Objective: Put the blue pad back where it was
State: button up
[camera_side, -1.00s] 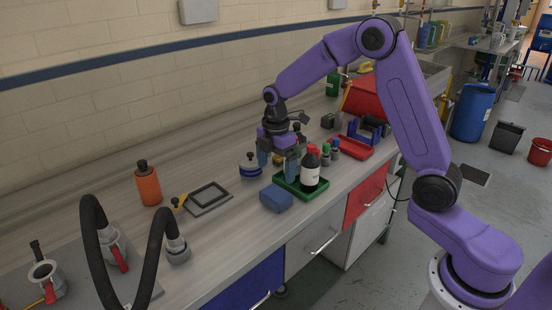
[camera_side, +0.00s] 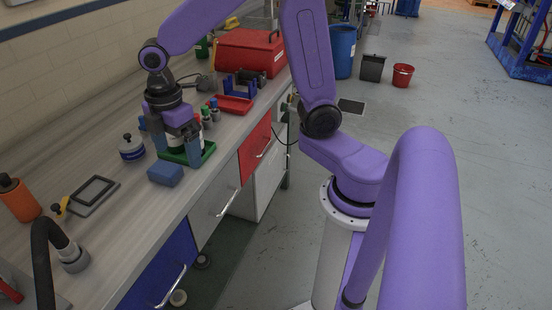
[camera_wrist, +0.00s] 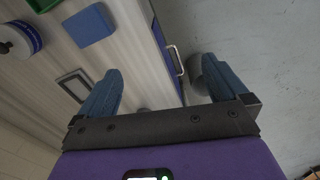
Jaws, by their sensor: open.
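The blue pad (camera_side: 166,173) is a small block lying on the grey bench top near its front edge, beside the green tray (camera_side: 208,153). It also shows at the top of the wrist view (camera_wrist: 90,25). My gripper (camera_side: 170,145) is open and empty. In the side view it appears in front of the tray, partly covering the tray and a bottle. The wrist view (camera_wrist: 160,85) shows its two blue fingers wide apart, with the pad outside them. The height of the fingers above the bench is hard to tell.
A white and blue jar (camera_side: 131,148), a dark square frame (camera_side: 95,190) and an orange bottle (camera_side: 20,200) stand or lie left of the pad. Small bottles (camera_side: 207,115) and a red tray (camera_side: 235,104) are beyond the green tray. Some bench is bare around the pad.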

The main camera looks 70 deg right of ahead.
jog(key=s+d+m, duration=0.3)
jog(key=s, duration=1.8)
jog(key=shift+s+d, duration=0.15)
jog(key=shift+s, duration=0.05)
jog(key=shift+r, duration=0.15)
